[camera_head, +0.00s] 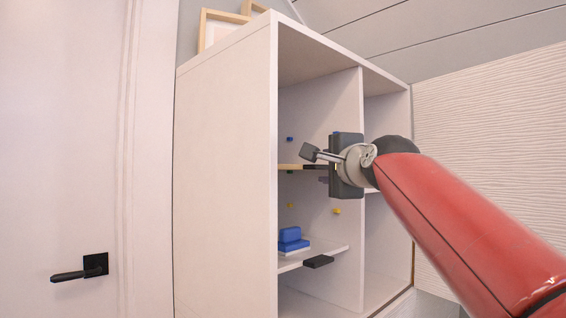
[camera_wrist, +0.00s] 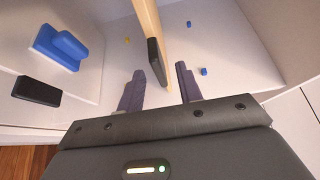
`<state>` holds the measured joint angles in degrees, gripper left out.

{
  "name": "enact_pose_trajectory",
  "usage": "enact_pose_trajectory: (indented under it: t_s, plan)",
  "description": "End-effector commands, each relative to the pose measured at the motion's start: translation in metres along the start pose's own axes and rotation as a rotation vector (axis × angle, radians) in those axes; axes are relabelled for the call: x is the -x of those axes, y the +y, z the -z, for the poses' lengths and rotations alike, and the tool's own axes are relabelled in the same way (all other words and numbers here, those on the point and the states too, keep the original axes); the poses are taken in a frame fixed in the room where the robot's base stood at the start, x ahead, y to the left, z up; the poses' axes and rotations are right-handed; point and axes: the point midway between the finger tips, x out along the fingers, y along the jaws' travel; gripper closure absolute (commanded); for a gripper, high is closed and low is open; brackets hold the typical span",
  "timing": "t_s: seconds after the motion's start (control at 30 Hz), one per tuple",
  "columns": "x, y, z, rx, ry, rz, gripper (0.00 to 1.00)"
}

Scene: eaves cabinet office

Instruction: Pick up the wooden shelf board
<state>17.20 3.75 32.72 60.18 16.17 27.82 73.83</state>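The wooden shelf board (camera_head: 289,166) is a thin light-wood shelf inside the white cabinet, with a black grip on its front edge. In the wrist view the board (camera_wrist: 148,17) appears edge-on, with its black grip (camera_wrist: 156,62) towards me. My gripper (camera_wrist: 160,69) is open, its two fingers on either side of the black grip, with a visible gap on each side. In the head view my gripper (camera_head: 323,180) is at the board's front edge, and my wrist and arm hide the board's right end.
A lower white shelf (camera_head: 332,250) with a black grip (camera_head: 318,262) holds a blue object (camera_head: 291,238). Small blue and yellow pegs (camera_head: 337,211) dot the cabinet walls. The cabinet's left side panel (camera_head: 225,180) and centre divider (camera_head: 350,230) bound the compartment.

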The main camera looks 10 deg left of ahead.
Motion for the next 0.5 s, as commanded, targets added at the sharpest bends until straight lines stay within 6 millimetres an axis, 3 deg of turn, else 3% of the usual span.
enact_pose_trajectory:
  t_s: [0.33,0.5]
  plan:
    - [-0.045,-0.002,-0.005,0.001,-0.002,-0.002,0.65]
    - [-0.055,0.000,-0.005,0.004,0.001,-0.001,0.65]
